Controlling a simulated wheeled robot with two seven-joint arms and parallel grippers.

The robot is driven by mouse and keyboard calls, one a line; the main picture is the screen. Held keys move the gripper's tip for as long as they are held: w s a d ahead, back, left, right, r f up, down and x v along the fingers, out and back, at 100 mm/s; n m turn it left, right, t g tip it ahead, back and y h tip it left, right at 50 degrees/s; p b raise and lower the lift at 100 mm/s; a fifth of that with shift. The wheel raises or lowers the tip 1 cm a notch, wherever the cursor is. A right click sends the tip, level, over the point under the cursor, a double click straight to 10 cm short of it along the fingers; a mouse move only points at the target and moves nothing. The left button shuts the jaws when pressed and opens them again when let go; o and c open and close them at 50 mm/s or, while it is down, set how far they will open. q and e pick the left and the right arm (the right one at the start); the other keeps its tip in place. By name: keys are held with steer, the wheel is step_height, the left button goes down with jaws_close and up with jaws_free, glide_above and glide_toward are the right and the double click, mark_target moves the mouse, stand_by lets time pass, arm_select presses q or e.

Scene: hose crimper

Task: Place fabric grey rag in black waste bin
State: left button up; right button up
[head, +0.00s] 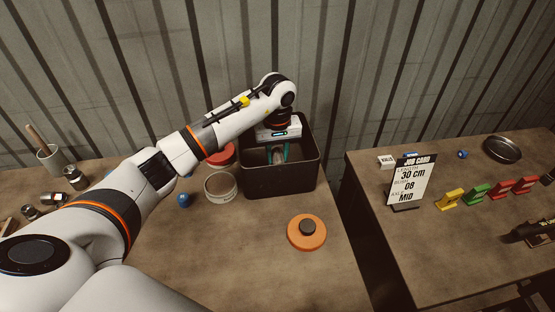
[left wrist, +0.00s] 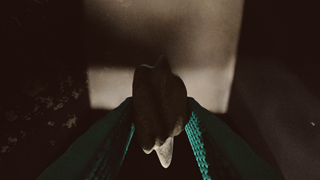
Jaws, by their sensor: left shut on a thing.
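The black waste bin (head: 285,181) stands at the back right of the left table. My left gripper (head: 278,157) points down inside the bin's opening. Its green fingers are shut on the grey rag (head: 279,155), of which only a little shows between them. In the left wrist view the rag (left wrist: 160,105) is a dark, crumpled lump pinched between the green fingertips (left wrist: 162,125). A pale lit patch, probably the bin's inside, shows behind it. Whether the rag touches the bin floor cannot be told. My right gripper is not in view.
A round tin (head: 220,187), a red lid (head: 222,155) and a blue item (head: 184,200) are left of the bin. An orange disc (head: 307,232) lies in front. A gap separates the right table (head: 450,245), which holds a job card (head: 411,182) and coloured blocks.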

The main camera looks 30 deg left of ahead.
mark_target(278, 162)
arm_select(q)
step_height(278, 162, down, 4)
steer(key=shift+r+p, duration=0.15)
steer(key=shift+p, duration=0.4)
steer(key=o, duration=0.9)
steer(key=shift+o, duration=0.2)
steer(key=shift+r, duration=0.15)
step_height(278, 162, up, 10)
steer(key=b, duration=0.3)
steer(key=shift+r+b, duration=0.25)
steer(key=shift+b, duration=0.15)
steer(key=shift+r, duration=0.65)
